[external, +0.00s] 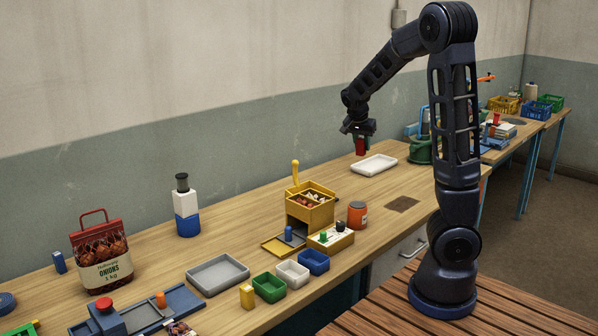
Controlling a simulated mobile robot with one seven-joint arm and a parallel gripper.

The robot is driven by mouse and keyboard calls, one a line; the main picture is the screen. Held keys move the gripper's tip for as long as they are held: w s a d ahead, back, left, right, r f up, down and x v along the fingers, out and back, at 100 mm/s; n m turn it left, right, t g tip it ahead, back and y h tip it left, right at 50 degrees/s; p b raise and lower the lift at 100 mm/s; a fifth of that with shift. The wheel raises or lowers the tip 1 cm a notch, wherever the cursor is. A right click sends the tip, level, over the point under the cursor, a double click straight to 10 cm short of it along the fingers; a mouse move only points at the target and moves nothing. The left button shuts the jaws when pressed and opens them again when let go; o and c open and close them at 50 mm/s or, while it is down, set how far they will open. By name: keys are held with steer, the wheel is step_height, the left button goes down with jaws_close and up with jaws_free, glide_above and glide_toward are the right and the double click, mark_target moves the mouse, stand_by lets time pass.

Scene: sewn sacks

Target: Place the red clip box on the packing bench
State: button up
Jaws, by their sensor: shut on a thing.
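My gripper (358,131) is over the back right part of the long wooden bench (160,273). It is shut on a small red box (360,147), which looks like the red clip box. The box hangs upright just above or behind the white tray (374,166); the exact gap cannot be told. The gripper's fingers are small and partly hidden in the dark shape above the box. A second bench (517,143) continues at the far right. Which bench is the packing bench cannot be told from this view.
A green machine (420,150) stands right of the tray. A yellow box unit (309,206) and an orange jar (357,214) stand nearer. Small green, white and blue bins (314,262) line the front edge. A bare stretch of bench lies left of the tray.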

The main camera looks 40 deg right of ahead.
steer(key=w+a+n+t, duration=0.15)
steer(key=w+a, duration=0.25)
steer(key=a, duration=0.7)
steer(key=w+a+n, duration=0.3)
steer(key=w+a, duration=0.1)
steer(key=a, duration=0.7)
steer(key=s+a+n+t+y, duration=0.1)
steer(key=s+a+n, duration=0.15)
steer(key=a, duration=1.15)
steer(key=s+a+n+y, duration=0.15)
steer(key=s+a, duration=0.25)
steer(key=a, duration=1)
steer(key=s+a+n+t, duration=0.1)
steer(key=s+a+n, duration=0.2)
steer(key=a, duration=1.1)
steer(key=s+a+f+n+y, duration=0.2)
steer(key=s+a+n, duration=0.2)
steer(key=s+a, duration=1.05)
steer(key=f, duration=1.9)
steer(key=shift+w+a+f, duration=0.1)
steer(key=shift+w+a, duration=0.15)
steer(key=shift+a, duration=0.1)
steer(key=shift+f, duration=0.15)
